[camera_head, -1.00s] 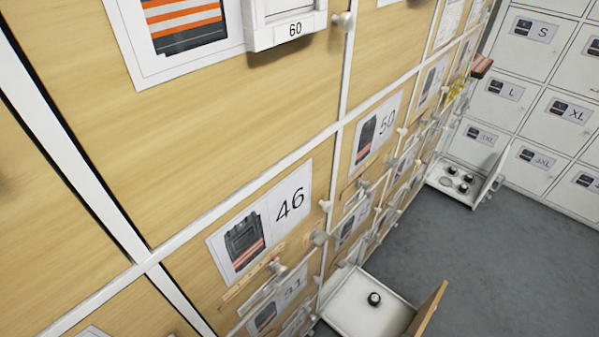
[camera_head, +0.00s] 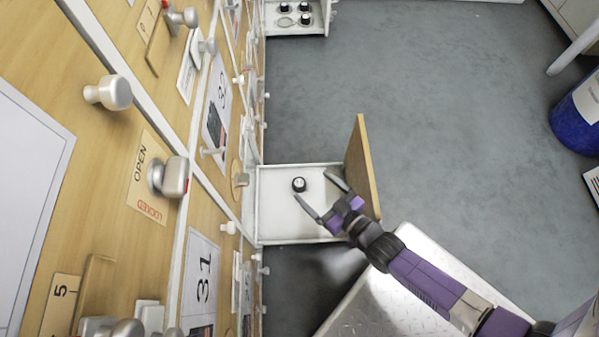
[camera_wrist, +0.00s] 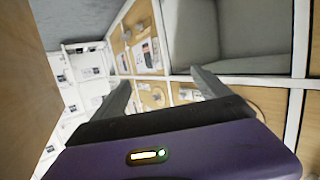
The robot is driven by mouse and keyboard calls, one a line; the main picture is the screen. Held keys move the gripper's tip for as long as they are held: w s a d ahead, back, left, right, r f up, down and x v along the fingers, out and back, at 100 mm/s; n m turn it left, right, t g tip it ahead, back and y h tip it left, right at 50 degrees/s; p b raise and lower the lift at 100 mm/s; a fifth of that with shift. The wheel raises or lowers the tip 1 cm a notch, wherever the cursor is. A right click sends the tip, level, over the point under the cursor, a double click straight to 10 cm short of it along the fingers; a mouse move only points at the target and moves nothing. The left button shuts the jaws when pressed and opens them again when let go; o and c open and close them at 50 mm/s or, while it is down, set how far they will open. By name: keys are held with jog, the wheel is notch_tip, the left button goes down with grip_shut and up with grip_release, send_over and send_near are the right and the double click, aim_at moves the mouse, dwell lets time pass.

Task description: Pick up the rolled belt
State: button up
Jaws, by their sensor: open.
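The rolled belt (camera_head: 299,184) is a small black roll with a pale top. It lies in a white open drawer (camera_head: 280,231) that juts out from the cabinet wall in the head view. My gripper (camera_head: 322,205) is open and empty, over the drawer's right part. The height between the fingers and the belt is hard to tell. In the wrist view my open fingers (camera_wrist: 160,88) face the cabinet fronts, and I cannot make out the belt there.
The drawer's wooden front (camera_head: 361,165) stands upright just right of my gripper. Another open drawer (camera_head: 291,31) with several dark rolls is farther up. Knobs such as one white knob (camera_head: 108,92) stick out from the cabinet. A blue bin (camera_head: 578,125) stands at right. Grey floor (camera_head: 430,110) is clear.

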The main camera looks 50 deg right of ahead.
jog(key=w+d+f+m+b, duration=0.15)
jog(key=w+f+b, duration=0.35)
jog(key=f, duration=0.8)
jog(key=g+h, duration=0.2)
send_near(299, 182)
jog(key=shift+w+d+f+m, duration=0.25)
jog(key=shift+w+f, duration=0.1)
jog(key=shift+w, duration=0.25)
jog(key=shift+w+d+f+m, duration=0.2)
jog(key=shift+w+f, duration=0.15)
jog(key=shift+w, duration=0.2)
jog(key=b+x, duration=0.4)
jog(key=x, duration=0.2)
jog(key=shift+w+f, duration=0.2)
jog(key=shift+w, duration=0.15)
jog(key=shift+w+d+b, duration=0.1)
jog(key=shift+w+b, duration=0.25)
jog(key=shift+w, duration=0.05)
jog(key=c, duration=1.6)
jog(key=shift+r, duration=0.15)
